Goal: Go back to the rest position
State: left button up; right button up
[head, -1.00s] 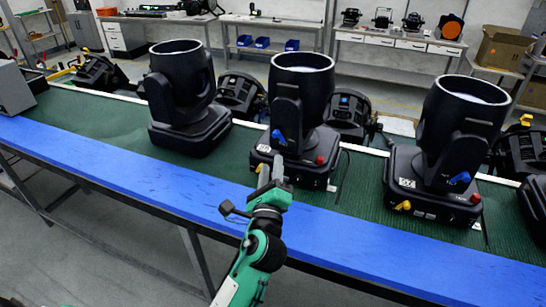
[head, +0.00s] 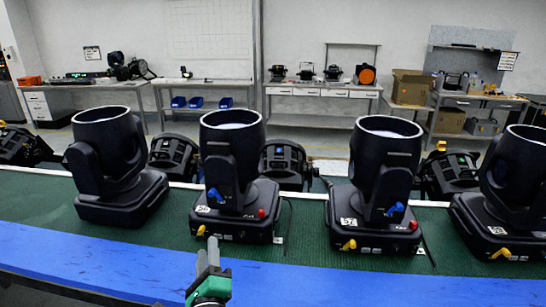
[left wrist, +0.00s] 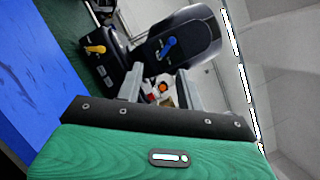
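My right gripper is in neither view.
A blue strip (head: 90,260) runs along the bench's near edge. Smaller black lamps (head: 174,160) stand behind the par cans. Work tables (head: 320,92), blue bins (head: 201,103) and cardboard boxes (head: 410,87) are at the back.

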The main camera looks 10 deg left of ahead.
pick_arm(q)
jog(key=s+a+f+n+g+h, duration=0.1)
jog(key=s+a+f+n+g, duration=0.3)
jog(key=f, duration=0.4)
jog(key=s+a+f+n+g, duration=0.2)
jog(key=s+f+n+g, duration=0.2)
jog(key=f+n, duration=0.3)
jog(key=s+d+f+n+g+h, duration=0.1)
jog(key=s+f+n+g+h, duration=0.3)
jog(key=s, duration=0.4)
jog(key=s+d+f+n+g+h, duration=0.1)
jog(key=s+f+n+g, duration=0.35)
jog(key=s, duration=0.35)
notch_tip(320, 180, down, 32)
jog(key=s, duration=0.2)
jog(key=s+a+f+g, duration=0.2)
jog(key=s+a+f, duration=0.1)
jog(key=s+f, duration=1.6)
jog(key=shift+f, duration=0.3)
